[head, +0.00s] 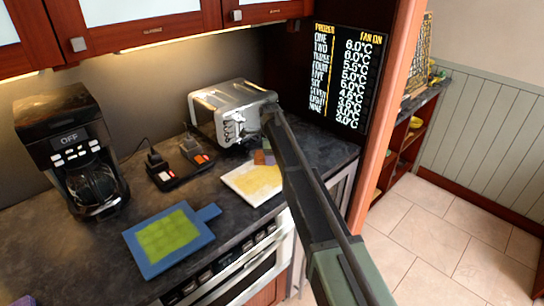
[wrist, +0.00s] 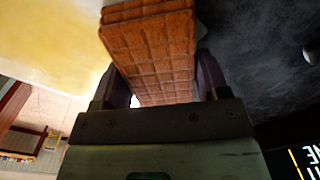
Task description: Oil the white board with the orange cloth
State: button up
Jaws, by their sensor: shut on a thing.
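The white board (head: 239,186) lies on the dark counter in front of the toaster, with a yellow patch over much of its top. It also shows at the upper left of the wrist view (wrist: 45,35). The orange cloth (wrist: 150,50) is a folded, quilted block between the two purple fingers of my gripper (wrist: 157,85). I cannot tell whether the cloth touches the board.
A blue board (head: 135,239) with a green patch lies front left. A chrome toaster (head: 228,108) stands close behind the white board. Cabinets (head: 140,25) hang above.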

aim_at(261, 159)
jog(key=shift+s+a, duration=1.45)
jog(key=shift+a, duration=0.35)
jog(key=shift+s+a, duration=0.7)
jog(key=shift+a, duration=0.2)
jog(key=shift+s+a, duration=0.7)
jog(key=shift+a, duration=0.15)
jog(key=shift+s+a+f, duration=0.1)
jog(key=shift+s+a, duration=1.3)
jog(key=shift+a, duration=0.2)
jog(key=shift+s+a, duration=0.4)
jog(key=shift+a, duration=0.2)
jog(key=shift+s+a, duration=0.35)
jog(key=shift+a, duration=0.2)
jog(key=shift+s+a, duration=0.7)
jog(key=shift+s, duration=0.05)
jog(key=shift+w+d, duration=0.65)
jog(key=shift+w, duration=0.05)
jog(key=shift+w+d, duration=1.65)
jog(key=shift+d, duration=0.45)
jog(key=shift+w+d, duration=1.7)
jog(key=shift+d, duration=0.45)
jog(key=shift+w+d, duration=1.65)
jog(key=shift+d, duration=0.45)
jog(key=shift+s+d, duration=1)
jog(key=shift+s, duration=0.1)
jog(key=shift+s+a, duration=0.75)
jog(key=shift+a, duration=0.25)
